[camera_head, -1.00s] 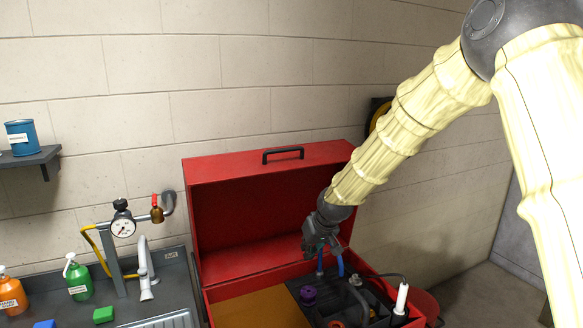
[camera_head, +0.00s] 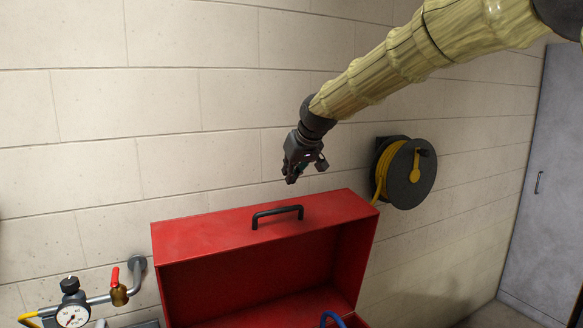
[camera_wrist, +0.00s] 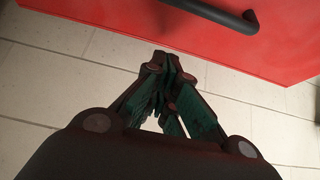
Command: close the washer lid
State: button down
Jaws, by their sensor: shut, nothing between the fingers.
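The red washer lid (camera_head: 270,235) stands open and upright against the wall in the head view, its hollow inside facing me. A black handle (camera_head: 277,212) sits on its upper edge. My gripper (camera_head: 299,178) is above and behind that edge, close to the wall and apart from the lid. In the wrist view my gripper (camera_wrist: 168,62) is shut and empty. The red lid (camera_wrist: 190,30) and part of its black handle (camera_wrist: 225,15) show at the top of that view. Most of the washer's basin is below the head view.
A yellow hose reel (camera_head: 408,174) hangs on the wall to the right of the lid. A pressure gauge (camera_head: 72,316) and a pipe with a red-handled valve (camera_head: 118,290) are at the lower left. The block wall is close behind my gripper.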

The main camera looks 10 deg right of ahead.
aim_at(289, 219)
jog(key=shift+p+x, duration=1.65)
jog(key=shift+x, duration=1.7)
jog(key=s, duration=0.1)
jog(key=s+p, duration=0.1)
jog(key=s+d+f, duration=0.1)
jog(key=shift+p, duration=0.4)
jog(key=shift+s+f, duration=0.15)
jog(key=shift+s, duration=0.1)
jog(key=shift+d+f, duration=0.1)
jog(key=shift+f, duration=0.1)
jog(key=shift+s+f, duration=0.1)
